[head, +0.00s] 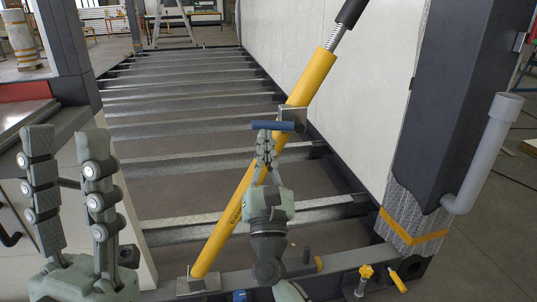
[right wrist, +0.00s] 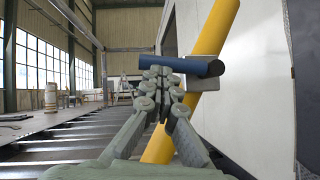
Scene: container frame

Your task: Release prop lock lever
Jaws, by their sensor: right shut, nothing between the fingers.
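The yellow prop (head: 315,78) slants from a foot plate at the lower left up to a spring and black end at the upper right. A grey metal lock block (head: 294,114) sits on it, with the blue lever (head: 273,126) sticking out to the left. My right gripper (head: 265,138) is shut and empty, its fingertips just below or against the lever; contact is unclear. In the right wrist view the blue lever (right wrist: 190,66) lies across beyond the closed fingertips (right wrist: 157,76). My left gripper (head: 67,142) is open and empty at the left, away from the prop.
A white wall panel (head: 350,110) stands right of the prop. Steel cross beams (head: 190,107) with gaps between them form the floor frame. A dark post (head: 445,90) with a grey pipe (head: 487,155) is at the right. Yellow-handled fittings (head: 364,273) sit on the front beam.

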